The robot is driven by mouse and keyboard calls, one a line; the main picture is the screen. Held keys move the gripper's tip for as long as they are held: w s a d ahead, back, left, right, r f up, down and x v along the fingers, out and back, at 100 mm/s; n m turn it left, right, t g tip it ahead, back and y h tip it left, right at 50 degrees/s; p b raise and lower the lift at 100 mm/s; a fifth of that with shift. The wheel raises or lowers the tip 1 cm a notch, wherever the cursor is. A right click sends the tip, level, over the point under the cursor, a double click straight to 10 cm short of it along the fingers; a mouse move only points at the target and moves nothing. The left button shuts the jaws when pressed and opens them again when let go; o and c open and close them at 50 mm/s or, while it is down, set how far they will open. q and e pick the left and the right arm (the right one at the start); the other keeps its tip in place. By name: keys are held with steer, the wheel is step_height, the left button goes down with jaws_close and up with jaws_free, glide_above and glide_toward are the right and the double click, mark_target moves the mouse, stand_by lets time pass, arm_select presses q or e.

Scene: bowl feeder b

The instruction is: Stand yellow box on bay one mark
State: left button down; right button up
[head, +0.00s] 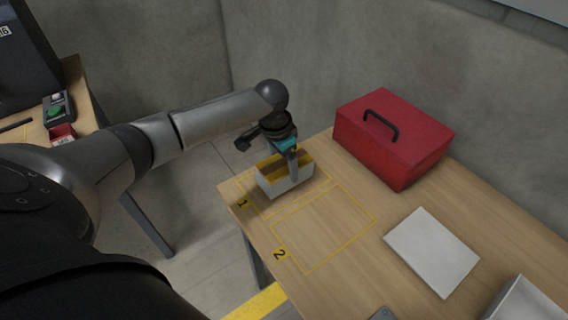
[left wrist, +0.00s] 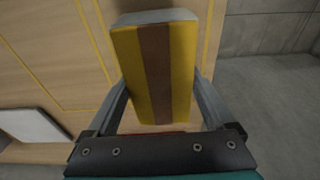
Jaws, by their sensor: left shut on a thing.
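The yellow box (head: 288,184) has a yellow top with a brown stripe and pale grey sides. It is upright at the table's left corner, over the bay one mark (head: 243,203), a yellow outline labelled 1 that it partly hides. My left gripper (head: 292,164) is shut on the box from above. In the left wrist view the box (left wrist: 184,75) sits between the two fingers of my left gripper (left wrist: 162,88). I cannot tell whether its underside touches the table. My right gripper is not in view.
The empty bay two outline (head: 281,254) lies beside bay one on the wooden table (head: 375,268). A red toolbox (head: 385,145) stands at the back, a flat pale grey panel (head: 432,252) to the right. A control box with a green button (head: 56,111) is on another table at left.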

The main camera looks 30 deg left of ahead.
arm_select(q)
steer(key=shift+w+r, duration=0.1)
jaws_free()
step_height(320, 180, up, 12)
steer(key=s+p, duration=0.1)
steer(key=p, duration=0.2)
steer(key=shift+s+a, duration=0.3)
steer(key=shift+s, duration=0.1)
